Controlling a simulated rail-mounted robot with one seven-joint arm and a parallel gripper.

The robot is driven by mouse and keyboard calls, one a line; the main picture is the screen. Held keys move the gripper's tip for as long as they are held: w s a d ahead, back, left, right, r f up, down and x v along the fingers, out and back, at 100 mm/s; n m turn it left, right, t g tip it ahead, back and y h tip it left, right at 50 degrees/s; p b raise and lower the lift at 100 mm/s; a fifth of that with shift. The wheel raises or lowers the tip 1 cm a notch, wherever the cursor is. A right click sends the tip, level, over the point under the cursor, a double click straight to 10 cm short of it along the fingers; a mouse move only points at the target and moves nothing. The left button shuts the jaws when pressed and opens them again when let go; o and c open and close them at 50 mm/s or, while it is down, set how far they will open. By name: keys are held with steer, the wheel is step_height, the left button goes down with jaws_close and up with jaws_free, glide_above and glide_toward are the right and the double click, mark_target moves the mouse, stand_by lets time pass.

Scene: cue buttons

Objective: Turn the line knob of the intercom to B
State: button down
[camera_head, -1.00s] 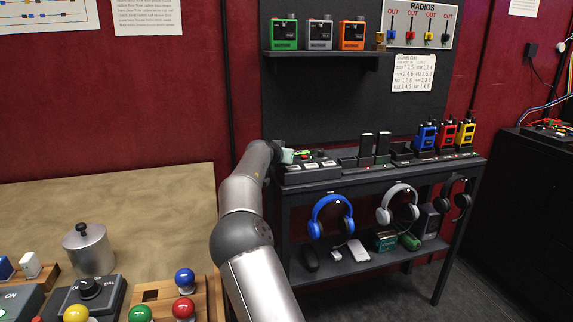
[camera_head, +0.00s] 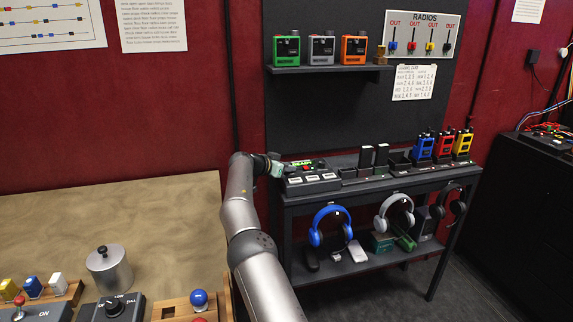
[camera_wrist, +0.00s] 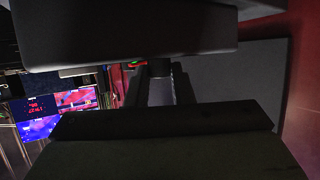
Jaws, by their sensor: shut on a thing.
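The intercom (camera_head: 311,181) appears to be the dark unit with pale panels and a small green light at the left end of the stand. My gripper (camera_head: 277,167) is at its left back corner, small and partly hidden by my wrist in the head view. In the wrist view my gripper (camera_wrist: 160,85) shows two broad dark fingers, above and below. They are shut on a dark thing (camera_wrist: 160,88) between them, which appears to be the line knob. Its markings and the letter it points to cannot be read.
The stand (camera_head: 365,190) also carries chargers and three radios (camera_head: 443,146) to the right. Headphones (camera_head: 329,228) hang below its top. A shelf (camera_head: 325,68) with three boxes is above. A tan table (camera_head: 150,215) with a metal pot (camera_head: 108,269) is at the left.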

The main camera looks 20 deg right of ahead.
steer(key=c, duration=1.3)
jaws_free()
steer(key=shift+o, duration=0.2)
steer(key=b+v, duration=0.3)
steer(key=v, duration=1.4)
steer(key=shift+a, duration=0.15)
steer(key=shift+s+r, duration=0.1)
